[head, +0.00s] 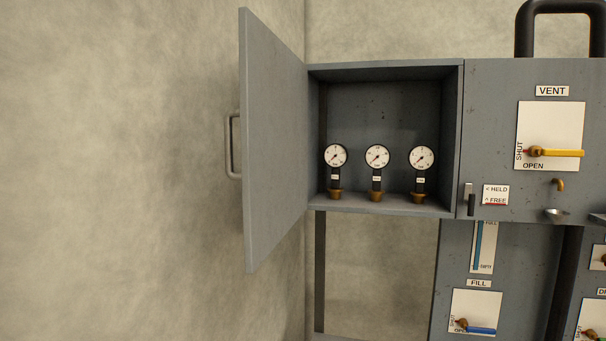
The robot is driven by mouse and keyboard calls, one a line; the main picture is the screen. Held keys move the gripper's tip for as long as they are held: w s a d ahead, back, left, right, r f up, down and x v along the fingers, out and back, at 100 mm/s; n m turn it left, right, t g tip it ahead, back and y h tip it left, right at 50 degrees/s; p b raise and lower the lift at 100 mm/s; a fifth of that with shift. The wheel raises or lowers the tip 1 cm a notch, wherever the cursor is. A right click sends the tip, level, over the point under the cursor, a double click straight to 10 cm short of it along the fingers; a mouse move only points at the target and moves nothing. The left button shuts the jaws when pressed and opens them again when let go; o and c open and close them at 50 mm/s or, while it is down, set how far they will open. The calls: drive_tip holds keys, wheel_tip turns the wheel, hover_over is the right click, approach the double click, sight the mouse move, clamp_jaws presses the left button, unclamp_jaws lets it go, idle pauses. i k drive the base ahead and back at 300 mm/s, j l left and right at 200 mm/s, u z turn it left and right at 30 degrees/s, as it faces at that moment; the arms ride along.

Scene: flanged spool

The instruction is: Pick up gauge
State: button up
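Three similar pressure gauges stand upright in a row on the floor of an open grey cabinet in the head view: a left gauge (336,157), a middle gauge (377,157) and a right gauge (422,159). Each has a round white dial, a dark stem with a small white label, and a brass base. The label text is too small to read. The gauges stand apart from each other. My gripper is not in view.
The cabinet door (275,150) is swung open to the left, with a bar handle (233,145). The cabinet (384,68) has side walls and a roof around the gauges. To the right is a grey panel (490,135) with a yellow VENT lever (560,153); a blue FILL lever (480,330) is below.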

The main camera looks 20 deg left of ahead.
sight(422, 157)
drive_tip(key=i+j+u, duration=0.3)
drive_tip(key=i+j, duration=0.2)
drive_tip(key=j, duration=0.25)
drive_tip(key=i+j+u, duration=0.25)
drive_tip(key=i+j, duration=0.3)
drive_tip(key=j, duration=0.15)
